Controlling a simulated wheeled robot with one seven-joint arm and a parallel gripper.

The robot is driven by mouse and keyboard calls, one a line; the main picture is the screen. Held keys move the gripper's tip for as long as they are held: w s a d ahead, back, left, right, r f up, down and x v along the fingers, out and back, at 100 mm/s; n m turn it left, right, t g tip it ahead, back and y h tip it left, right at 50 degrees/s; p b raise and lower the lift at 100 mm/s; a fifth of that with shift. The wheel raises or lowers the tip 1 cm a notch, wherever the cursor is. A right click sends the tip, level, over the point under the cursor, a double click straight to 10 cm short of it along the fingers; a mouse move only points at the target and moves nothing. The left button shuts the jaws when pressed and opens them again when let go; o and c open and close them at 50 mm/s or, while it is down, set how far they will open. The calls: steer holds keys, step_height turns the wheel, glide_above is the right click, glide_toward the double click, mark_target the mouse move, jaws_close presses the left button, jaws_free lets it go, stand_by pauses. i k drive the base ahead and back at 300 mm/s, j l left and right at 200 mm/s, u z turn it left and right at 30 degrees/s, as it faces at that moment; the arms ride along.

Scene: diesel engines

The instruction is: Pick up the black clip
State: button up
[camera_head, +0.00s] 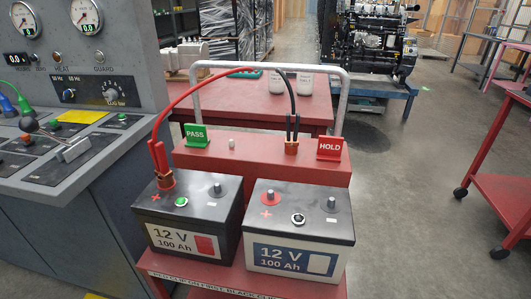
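The black clip (292,128) stands upright on the top of a red raised shelf, its coppery jaws pointing down and its two dark handles up. A black cable rises from it and meets a red cable in an arc above. The red clip (160,163) stands at the red-marked post of the left battery (188,218), its jaws around or at that post. The right battery (299,230) has a bare red-ringed post and a bare grey post. My gripper is not in view.
A green PASS sign (195,135) and a red HOLD sign (331,148) stand on the red shelf (250,147), with the black clip just left of HOLD. A grey handle rail (341,100) rises behind. A control console (75,150) is close on the left. Open floor (405,200) lies right.

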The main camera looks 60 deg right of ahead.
mark_target(288, 142)
steer(key=k+l+u, duration=0.15)
steer(key=k+l, duration=0.3)
steer(key=k+l+u, duration=0.15)
steer(key=k+l, duration=0.25)
steer(key=k+l+u, duration=0.15)
steer(key=k+l, duration=0.2)
steer(key=k, duration=0.25)
steer(key=k+l+u, duration=0.15)
steer(key=k+l, duration=0.15)
steer(key=k, duration=0.2)
